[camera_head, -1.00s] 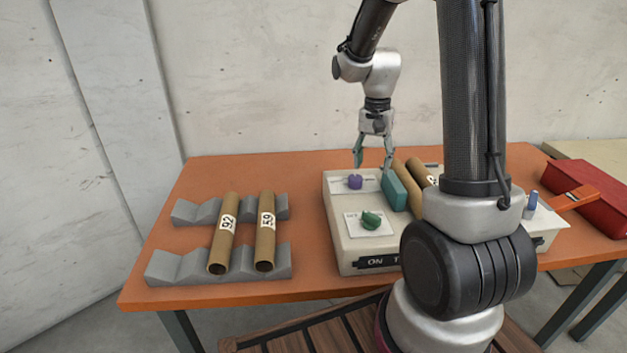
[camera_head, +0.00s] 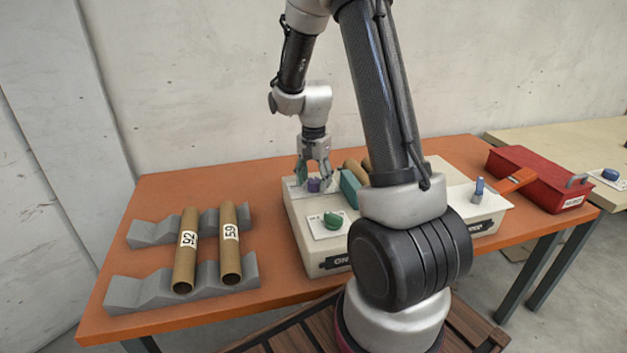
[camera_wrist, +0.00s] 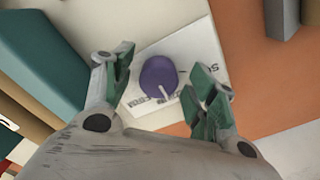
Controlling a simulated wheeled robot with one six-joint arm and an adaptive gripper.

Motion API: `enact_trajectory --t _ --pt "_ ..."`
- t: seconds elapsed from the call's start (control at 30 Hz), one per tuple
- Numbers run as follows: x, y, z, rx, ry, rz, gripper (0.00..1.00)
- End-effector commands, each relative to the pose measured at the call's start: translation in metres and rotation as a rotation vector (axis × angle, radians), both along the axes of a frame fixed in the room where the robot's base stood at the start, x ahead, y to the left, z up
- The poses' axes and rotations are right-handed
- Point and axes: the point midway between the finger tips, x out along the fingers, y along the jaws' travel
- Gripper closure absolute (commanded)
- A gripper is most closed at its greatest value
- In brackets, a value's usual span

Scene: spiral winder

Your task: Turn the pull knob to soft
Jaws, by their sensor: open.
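The purple knob (camera_head: 313,185) stands on a white label plate at the back left of the cream machine (camera_head: 306,248). In the wrist view the knob (camera_wrist: 159,76) shows from above with a pale pointer line, over a label (camera_wrist: 140,98) whose printing is partly covered. My gripper (camera_head: 314,184) is open, pointing down, with its green-padded fingertips on either side of the knob. In the wrist view the fingers of my gripper (camera_wrist: 163,85) stand apart, with gaps to the knob; I cannot tell any contact. A green knob (camera_head: 333,220) sits nearer the front of the machine.
A teal block (camera_head: 350,188) stands close to the right of my gripper, with cardboard tubes behind it. Tubes marked 92 (camera_head: 186,250) and 59 (camera_head: 230,243) lie on grey racks at left. A red box (camera_head: 540,178) is at right.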

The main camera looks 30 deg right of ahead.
Motion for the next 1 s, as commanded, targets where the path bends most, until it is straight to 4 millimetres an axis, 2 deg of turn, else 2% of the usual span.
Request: enact_trajectory --t 0.27,0.53,0.77,1.0 --pt "0.0001 0.0000 -0.0024 0.000 -0.001 0.001 0.42" --pt "0.0001 0.0000 -0.0022 0.000 -0.001 0.001 0.88" --pt "0.0001 0.0000 -0.0020 0.000 -0.001 0.011 0.88" --pt "-0.0001 -0.0003 -0.0020 0.000 -0.001 0.094 0.88"
